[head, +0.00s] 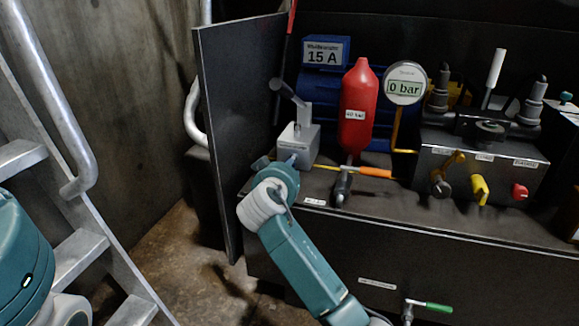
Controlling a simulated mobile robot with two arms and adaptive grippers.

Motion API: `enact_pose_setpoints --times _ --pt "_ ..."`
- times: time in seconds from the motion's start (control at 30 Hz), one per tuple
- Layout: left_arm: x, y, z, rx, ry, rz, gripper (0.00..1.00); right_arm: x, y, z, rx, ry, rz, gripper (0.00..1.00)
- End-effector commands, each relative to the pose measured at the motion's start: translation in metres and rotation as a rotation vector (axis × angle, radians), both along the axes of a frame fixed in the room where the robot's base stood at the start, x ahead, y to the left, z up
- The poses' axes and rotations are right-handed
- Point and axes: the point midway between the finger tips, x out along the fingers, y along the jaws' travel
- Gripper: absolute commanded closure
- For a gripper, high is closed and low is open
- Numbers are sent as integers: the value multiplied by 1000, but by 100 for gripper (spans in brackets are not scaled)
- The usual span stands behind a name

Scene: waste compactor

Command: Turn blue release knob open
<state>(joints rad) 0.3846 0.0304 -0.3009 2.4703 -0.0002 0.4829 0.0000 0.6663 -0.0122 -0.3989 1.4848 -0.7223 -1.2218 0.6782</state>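My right arm reaches up from the bottom middle, and its teal and white wrist is at the front left corner of the hydraulic bench (420,222). My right gripper (287,162) is at the far end of that wrist, against the front of a small grey block (302,137) with a lever. The wrist mostly hides the gripper, so its fingers cannot be made out. No blue release knob can be clearly made out; a small bluish patch shows at the block's lower front, beside my gripper. My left gripper is out of view.
A red cylinder (357,108), a gauge reading 0 bar (404,84) and a valve block (480,160) with yellow and red knobs stand on the bench. A dark upright panel (232,125) borders the left. A metal ladder (75,215) is further left.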

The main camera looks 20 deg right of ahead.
Motion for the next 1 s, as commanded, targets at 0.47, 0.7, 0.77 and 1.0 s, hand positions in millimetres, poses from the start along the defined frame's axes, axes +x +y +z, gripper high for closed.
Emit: enact_pose_setpoints --times 0.47,0.7,0.77,1.0 --pt "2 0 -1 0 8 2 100 -21 13 7 4 -3 5 68" --pt "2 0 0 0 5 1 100 -66 36 21 5 -3 4 68" --pt "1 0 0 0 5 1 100 -75 42 24 5 -3 5 68" --pt "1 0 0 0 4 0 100 -99 53 31 1 0 2 68"
